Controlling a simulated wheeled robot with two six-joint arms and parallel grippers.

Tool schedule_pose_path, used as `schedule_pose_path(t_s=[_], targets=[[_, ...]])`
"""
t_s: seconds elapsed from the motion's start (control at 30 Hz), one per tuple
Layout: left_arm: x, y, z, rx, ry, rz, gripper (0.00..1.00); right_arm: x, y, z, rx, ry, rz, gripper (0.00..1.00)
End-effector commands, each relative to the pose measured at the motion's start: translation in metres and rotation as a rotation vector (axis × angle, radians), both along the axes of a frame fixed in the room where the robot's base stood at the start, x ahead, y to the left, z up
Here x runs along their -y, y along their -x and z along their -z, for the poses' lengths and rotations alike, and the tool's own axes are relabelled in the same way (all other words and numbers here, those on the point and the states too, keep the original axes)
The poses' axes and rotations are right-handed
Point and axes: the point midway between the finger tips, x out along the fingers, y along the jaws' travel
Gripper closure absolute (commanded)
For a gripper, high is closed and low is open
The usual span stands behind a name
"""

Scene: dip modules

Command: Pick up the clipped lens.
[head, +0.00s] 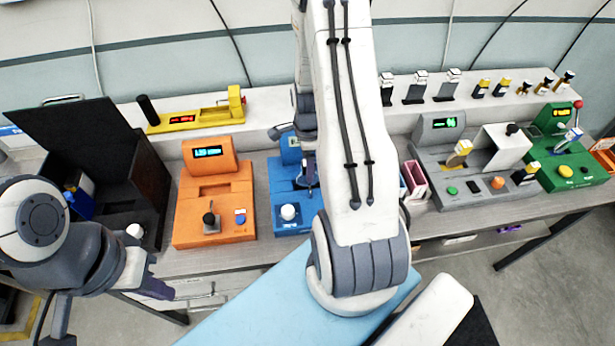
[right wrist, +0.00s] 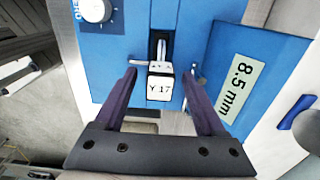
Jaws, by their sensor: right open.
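The clipped lens appears to be the small piece with a white "Y 17" tag (right wrist: 160,87) at the slot of the blue device (right wrist: 225,20) in the right wrist view. A white upright part stands just behind the tag. My right gripper (right wrist: 160,76) is open, with its two dark purple fingers on either side of the tag and gaps showing. In the head view my right arm hides most of the blue device (head: 291,211) and the lens. My left gripper (head: 153,275) hangs at the bench's front edge at left, holding nothing that I can see; its jaw opening is unclear.
The orange device (head: 215,190) stands left of the blue one, with a dark open box (head: 135,185) beyond it. A grey device (head: 465,170) and a green one (head: 570,165) stand right. Several small tagged pieces line the back shelf (head: 375,123).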

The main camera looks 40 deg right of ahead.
Motion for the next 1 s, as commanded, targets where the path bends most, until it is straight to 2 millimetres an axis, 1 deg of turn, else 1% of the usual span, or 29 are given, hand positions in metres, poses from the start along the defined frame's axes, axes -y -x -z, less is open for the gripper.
schedule_pose_path(t_s=[0.13,0.17,0.2,0.27,0.3,0.33,0.77,0.87,1.0], targets=[[0.000,0.000,0.000,0.000,0.000,0.000,1.00,0.000,0.000,0.000,0.001,0.001,0.000,0.28],[0.000,0.000,0.000,0.000,0.000,0.000,1.00,0.000,0.000,0.000,0.001,0.001,0.000,0.35],[0.000,0.000,0.000,0.000,0.000,0.000,1.00,0.000,0.000,0.000,0.001,0.001,0.000,0.50],[0.000,0.000,0.000,0.000,0.000,0.000,1.00,0.000,0.000,0.000,0.000,0.000,0.000,0.73],[0.000,0.000,0.000,0.000,0.000,0.000,1.00,0.000,0.000,0.000,0.000,0.000,0.001,0.89],[0.000,0.000,0.000,0.000,0.000,0.000,1.00,0.000,0.000,0.000,0.000,0.000,0.001,1.00],[0.000,0.000,0.001,0.000,0.000,0.000,1.00,0.001,0.000,-0.002,0.001,0.001,0.001,1.00],[0.000,0.000,0.004,0.000,0.000,-0.001,1.00,0.001,-0.001,-0.006,0.003,0.002,0.001,1.00],[0.000,0.000,0.009,0.000,0.000,-0.001,1.00,0.001,-0.001,-0.019,0.004,0.003,0.001,1.00]])
